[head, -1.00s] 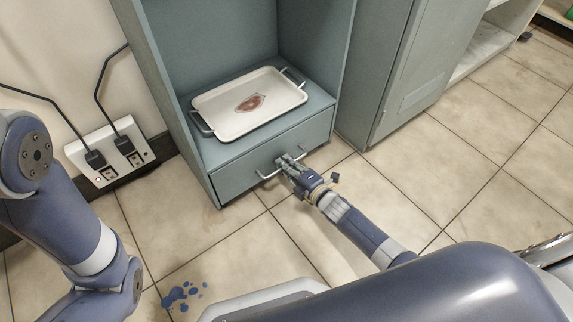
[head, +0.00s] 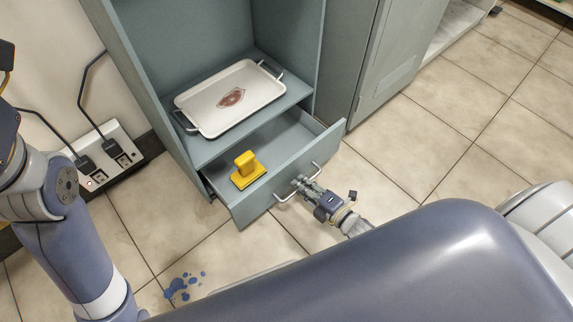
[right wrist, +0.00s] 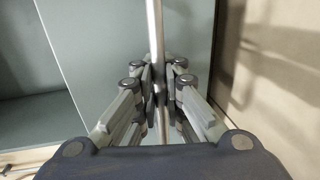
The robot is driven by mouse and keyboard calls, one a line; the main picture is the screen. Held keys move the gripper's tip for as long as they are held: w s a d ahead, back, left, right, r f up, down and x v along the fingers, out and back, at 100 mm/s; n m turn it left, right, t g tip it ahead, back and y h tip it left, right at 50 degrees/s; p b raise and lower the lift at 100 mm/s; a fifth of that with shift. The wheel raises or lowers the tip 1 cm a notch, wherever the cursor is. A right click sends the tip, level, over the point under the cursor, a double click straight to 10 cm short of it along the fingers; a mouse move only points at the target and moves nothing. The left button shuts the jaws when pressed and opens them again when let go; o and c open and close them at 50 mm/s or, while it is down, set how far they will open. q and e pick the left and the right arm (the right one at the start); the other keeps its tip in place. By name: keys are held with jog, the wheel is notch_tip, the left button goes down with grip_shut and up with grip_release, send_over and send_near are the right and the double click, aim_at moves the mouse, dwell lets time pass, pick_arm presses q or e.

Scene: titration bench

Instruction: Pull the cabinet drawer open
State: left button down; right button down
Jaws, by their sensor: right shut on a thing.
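The cabinet drawer (head: 285,180) is pulled partly out of the grey-green cabinet (head: 167,109) in the head view. Its inside shows, with a yellow block-like object with a raised grip (head: 247,170) lying in it at the left. The drawer has a metal bar handle (head: 284,197) on its front. My right gripper (head: 304,184) is shut on the handle; in the right wrist view the fingers (right wrist: 160,85) close around the bar (right wrist: 154,28). My left arm shows at the left of the head view, but its gripper is not in view.
A wall socket with plugged-in cables (head: 103,160) is at the left. Blue spots (head: 180,287) mark the tiled floor. Another cabinet (head: 391,75) stands to the right.

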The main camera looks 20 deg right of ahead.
jog(key=f+p+v, duration=0.1)
jog(key=v, duration=0.6)
jog(key=shift+s+f, duration=0.2)
jog(key=shift+s, duration=0.15)
jog(key=c, duration=1.7)
grip_release()
jog(key=shift+d, duration=0.1)
jog(key=v, duration=1.2)
